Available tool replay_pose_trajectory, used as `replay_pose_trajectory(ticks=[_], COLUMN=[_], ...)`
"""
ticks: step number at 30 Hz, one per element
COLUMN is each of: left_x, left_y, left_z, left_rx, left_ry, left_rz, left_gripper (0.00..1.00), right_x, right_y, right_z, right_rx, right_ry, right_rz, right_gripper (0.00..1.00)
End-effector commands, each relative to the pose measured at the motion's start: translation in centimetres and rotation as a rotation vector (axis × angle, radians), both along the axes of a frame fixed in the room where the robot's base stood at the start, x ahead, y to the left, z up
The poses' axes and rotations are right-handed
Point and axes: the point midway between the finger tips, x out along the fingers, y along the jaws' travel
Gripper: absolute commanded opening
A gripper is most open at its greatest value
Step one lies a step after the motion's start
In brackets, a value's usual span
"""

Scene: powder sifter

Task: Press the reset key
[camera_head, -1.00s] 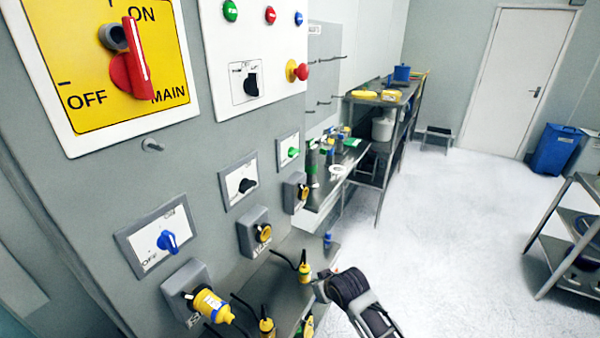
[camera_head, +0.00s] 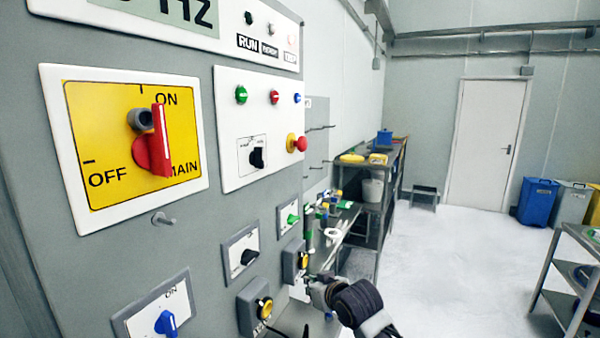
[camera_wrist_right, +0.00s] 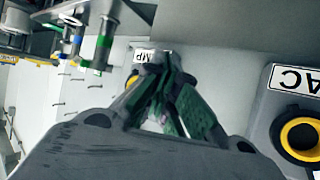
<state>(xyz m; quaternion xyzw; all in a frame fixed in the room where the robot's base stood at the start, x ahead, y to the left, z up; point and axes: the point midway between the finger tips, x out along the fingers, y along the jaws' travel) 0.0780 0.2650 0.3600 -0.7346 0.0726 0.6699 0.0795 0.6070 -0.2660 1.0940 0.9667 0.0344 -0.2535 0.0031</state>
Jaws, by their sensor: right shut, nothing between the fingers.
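My right gripper (camera_head: 312,284) is low at the cabinet's right side, well below these keys, near the lower sockets. In the right wrist view its fingers (camera_wrist_right: 165,72) are shut and empty. My left gripper is out of view.
The cabinet carries a yellow main switch (camera_head: 130,140) with a red handle, a red stop button (camera_head: 297,143) and several small selector switches. A socket (camera_head: 255,307) is beside my right gripper and another shows in the wrist view (camera_wrist_right: 300,138). Open floor (camera_head: 420,270) lies right.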

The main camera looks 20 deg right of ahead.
Motion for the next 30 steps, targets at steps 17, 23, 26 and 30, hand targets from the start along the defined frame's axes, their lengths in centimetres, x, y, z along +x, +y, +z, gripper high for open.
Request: replay_pose_trajectory(ticks=[17, 23, 26, 30], left_x=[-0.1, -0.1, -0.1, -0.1], left_y=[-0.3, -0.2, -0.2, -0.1], left_z=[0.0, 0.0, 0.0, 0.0], left_rx=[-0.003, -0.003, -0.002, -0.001], left_ry=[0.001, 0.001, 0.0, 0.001], left_rz=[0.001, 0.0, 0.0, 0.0], left_gripper=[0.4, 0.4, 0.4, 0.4], right_x=[6.1, 7.4, 7.9, 8.3], right_y=[-2.5, -3.5, -4.0, -4.8], right_z=[13.5, 18.5, 21.1, 24.8], right_rx=[0.072, 0.099, 0.116, 0.135], right_ry=[-0.284, -0.381, -0.429, -0.499], right_rz=[-0.018, -0.021, -0.023, -0.024], right_gripper=[0.0, 0.0, 0.0, 0.0])
